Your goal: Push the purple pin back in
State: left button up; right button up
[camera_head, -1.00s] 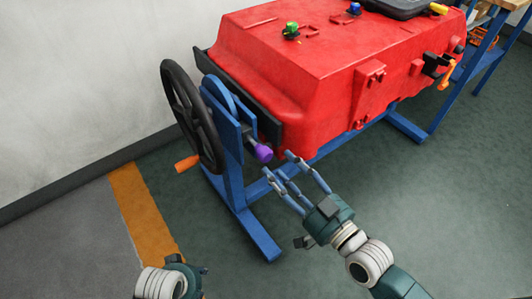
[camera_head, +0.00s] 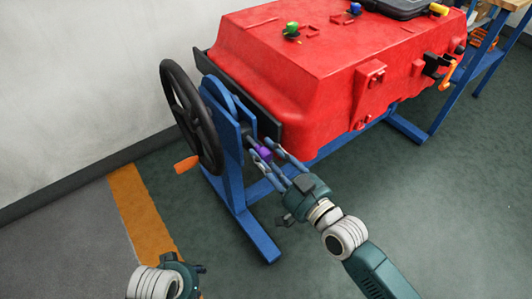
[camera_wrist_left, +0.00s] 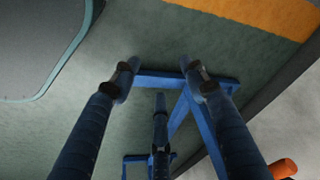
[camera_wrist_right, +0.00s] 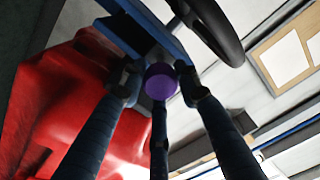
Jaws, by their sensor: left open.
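The purple pin (camera_head: 262,154) sticks out of the blue stand (camera_head: 228,140) beside the black handwheel. In the right wrist view its round purple end (camera_wrist_right: 161,81) faces the camera. My right gripper (camera_head: 265,157) is at the pin, with a finger on either side of it. Its fingers look spread, with the pin's end between them; contact is hard to tell. My left gripper (camera_wrist_left: 158,70) is open and empty over the floor. In the head view only its wrist part shows at the bottom left.
The red tank (camera_head: 320,75) rests on the blue frame behind the pin. The black handwheel (camera_head: 190,115) with its orange handle (camera_head: 187,164) is left of the pin. Green floor (camera_head: 440,210) is free in front, with an orange stripe (camera_head: 145,212) at the left.

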aim_at(257, 145)
jog(key=shift+r+x, duration=0.2)
jog(key=shift+x, duration=0.75)
jog(key=shift+r+x, duration=0.2)
jog(key=shift+x, duration=0.8)
grip_shut()
jog(key=shift+w+a, duration=0.2)
jog(key=shift+w, duration=0.05)
jog(key=shift+d+r, duration=0.1)
jog(key=shift+r, duration=0.05)
jog(key=o, duration=1)
grip_release()
jog(key=shift+o, duration=0.7)
jog(key=shift+f, duration=0.2)
jog(key=shift+s+d+f, duration=0.15)
jog(key=shift+s+f, duration=0.05)
jog(key=shift+s, duration=0.15)
pick_arm(q)
jog(key=shift+s+f, duration=0.1)
jog(key=shift+f, duration=0.4)
pick_arm(e)
jog(key=v, duration=1.1)
jog(key=shift+r, duration=0.2)
